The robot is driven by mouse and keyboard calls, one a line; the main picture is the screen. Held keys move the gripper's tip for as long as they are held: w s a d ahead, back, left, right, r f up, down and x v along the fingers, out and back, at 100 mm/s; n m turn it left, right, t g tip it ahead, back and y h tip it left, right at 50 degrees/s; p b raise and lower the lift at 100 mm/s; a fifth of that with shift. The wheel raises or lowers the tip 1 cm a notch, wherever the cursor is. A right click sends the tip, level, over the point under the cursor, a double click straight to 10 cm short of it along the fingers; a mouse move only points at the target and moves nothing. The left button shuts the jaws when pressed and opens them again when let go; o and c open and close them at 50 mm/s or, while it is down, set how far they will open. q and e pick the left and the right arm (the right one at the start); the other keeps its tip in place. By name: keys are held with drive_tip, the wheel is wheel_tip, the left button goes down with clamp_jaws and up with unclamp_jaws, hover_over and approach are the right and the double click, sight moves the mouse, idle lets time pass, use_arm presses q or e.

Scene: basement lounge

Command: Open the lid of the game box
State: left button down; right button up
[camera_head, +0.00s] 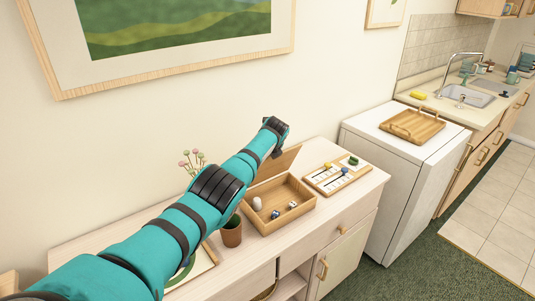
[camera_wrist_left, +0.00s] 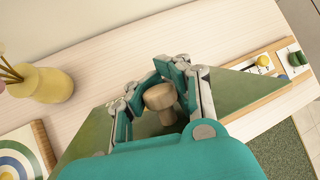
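The game box (camera_head: 292,213) is an open wooden tray on the sideboard. Its lid (camera_head: 287,161) stands raised at the back edge, partly hidden by my left arm. In the left wrist view the lid's outer face (camera_wrist_left: 240,92) is green with a round wooden knob (camera_wrist_left: 159,97). My left gripper (camera_wrist_left: 163,98) has its fingers on both sides of this knob; whether they press on it is unclear. In the head view the left gripper (camera_head: 278,148) is at the raised lid, its fingers mostly hidden. My right gripper is not in view.
A white egg-shaped piece (camera_head: 257,203) and dice (camera_head: 276,214) lie in the box. A game board (camera_head: 322,187) is to its right. A brown pot (camera_head: 232,234) stands close to its left. A target board (camera_wrist_left: 14,163) and yellow vase (camera_wrist_left: 46,84) are farther left. The wall is behind.

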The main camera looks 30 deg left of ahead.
use_arm(q)
drive_tip(key=shift+r, duration=0.1)
drive_tip(key=c, duration=1)
unclamp_jaws()
drive_tip(key=shift+d, duration=0.1)
drive_tip(key=shift+c, duration=0.2)
drive_tip(key=v, duration=1.2)
drive_tip(key=shift+c, duration=0.2)
